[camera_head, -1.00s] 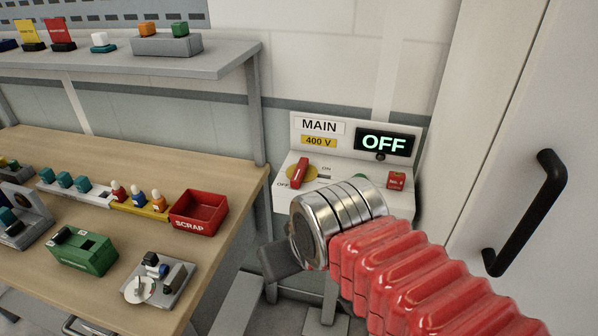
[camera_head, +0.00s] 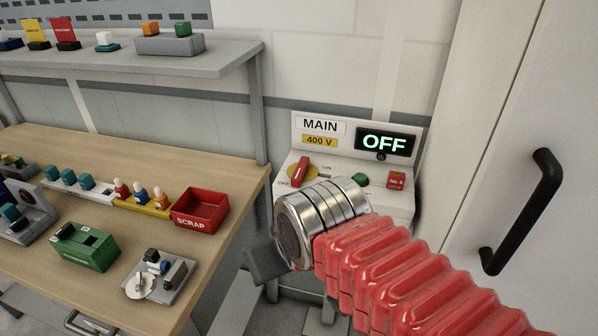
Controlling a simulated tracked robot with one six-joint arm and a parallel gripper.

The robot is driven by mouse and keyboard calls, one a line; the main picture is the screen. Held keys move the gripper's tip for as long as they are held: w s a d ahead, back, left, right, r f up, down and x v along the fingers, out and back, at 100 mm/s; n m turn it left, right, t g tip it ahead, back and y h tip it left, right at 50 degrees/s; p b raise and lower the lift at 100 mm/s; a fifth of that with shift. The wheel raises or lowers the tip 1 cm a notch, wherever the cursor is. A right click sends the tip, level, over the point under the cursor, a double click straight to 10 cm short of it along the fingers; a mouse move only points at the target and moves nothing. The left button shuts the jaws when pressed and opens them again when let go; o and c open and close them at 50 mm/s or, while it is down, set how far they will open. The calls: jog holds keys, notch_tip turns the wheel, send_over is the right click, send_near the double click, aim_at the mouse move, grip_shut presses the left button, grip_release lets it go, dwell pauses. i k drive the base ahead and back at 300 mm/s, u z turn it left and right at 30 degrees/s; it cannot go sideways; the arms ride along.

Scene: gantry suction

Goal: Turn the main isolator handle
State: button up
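The main isolator handle (camera_head: 299,171) is a red lever on a yellow round plate on the sloped face of a white panel box (camera_head: 301,210). It stands tilted, its lower end toward the OFF label. The display (camera_head: 384,143) above reads OFF in green. My arm, with a metal wrist and red bellows, crosses in front of the box. My gripper (camera_head: 264,264) shows only as a dark grey part below and left of the wrist, apart from the handle and nearer to me. Its fingertips cannot be made out.
A wooden bench (camera_head: 226,250) on the left holds a red SCRAP bin (camera_head: 201,210), a green box (camera_head: 85,246) and a grey fixture (camera_head: 160,278). A grey shelf (camera_head: 220,60) is above it. A white cabinet door with a black handle (camera_head: 522,212) stands at the right.

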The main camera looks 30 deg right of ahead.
aim_at(297, 179)
jog(key=k, duration=2.25)
jog(key=u, duration=0.75)
jog(key=i, duration=1.65)
